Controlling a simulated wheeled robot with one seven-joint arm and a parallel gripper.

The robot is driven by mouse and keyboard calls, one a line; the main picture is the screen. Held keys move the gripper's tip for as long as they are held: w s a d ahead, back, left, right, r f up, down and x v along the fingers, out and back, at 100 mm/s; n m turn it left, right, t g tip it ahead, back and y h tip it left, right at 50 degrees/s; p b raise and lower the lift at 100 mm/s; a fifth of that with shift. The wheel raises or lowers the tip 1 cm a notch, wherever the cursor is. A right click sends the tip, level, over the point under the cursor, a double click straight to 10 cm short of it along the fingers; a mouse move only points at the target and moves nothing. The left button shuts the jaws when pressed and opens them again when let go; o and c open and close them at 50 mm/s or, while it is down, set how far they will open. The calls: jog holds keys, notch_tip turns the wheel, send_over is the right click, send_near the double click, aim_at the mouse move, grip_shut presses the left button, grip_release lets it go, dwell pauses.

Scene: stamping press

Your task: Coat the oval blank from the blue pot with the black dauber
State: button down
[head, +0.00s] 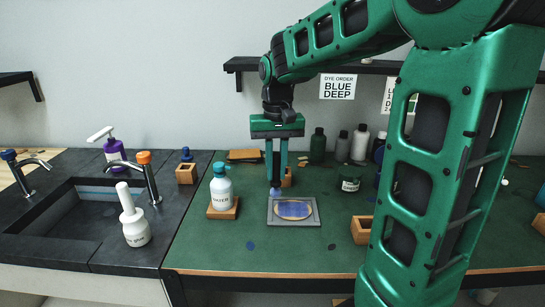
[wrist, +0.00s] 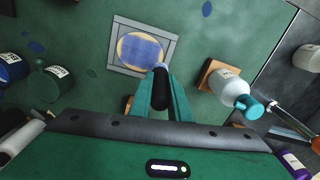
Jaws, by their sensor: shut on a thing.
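The oval blank (head: 296,209) lies in a square grey frame (head: 309,221) on the green mat. A broad blue patch covers most of it, with tan showing at the edges; it also shows in the wrist view (wrist: 140,50). My gripper (head: 276,182) points down and is shut on the black dauber (wrist: 160,94). The dauber's bluish tip (head: 275,191) is at the frame's far left edge; I cannot tell if it touches. The blue pot (wrist: 13,69) stands at the left of the wrist view, beside a dark green pot (wrist: 56,81).
A white bottle with a teal cap (head: 221,186) stands on a wooden block left of the frame. An open wooden box (head: 361,230) is right of it. Several bottles (head: 318,146) line the wall. A sink (head: 75,215) is at left.

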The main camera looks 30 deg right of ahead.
aim_at(277, 153)
jog(key=shift+r, duration=2.25)
jog(key=shift+d, duration=0.1)
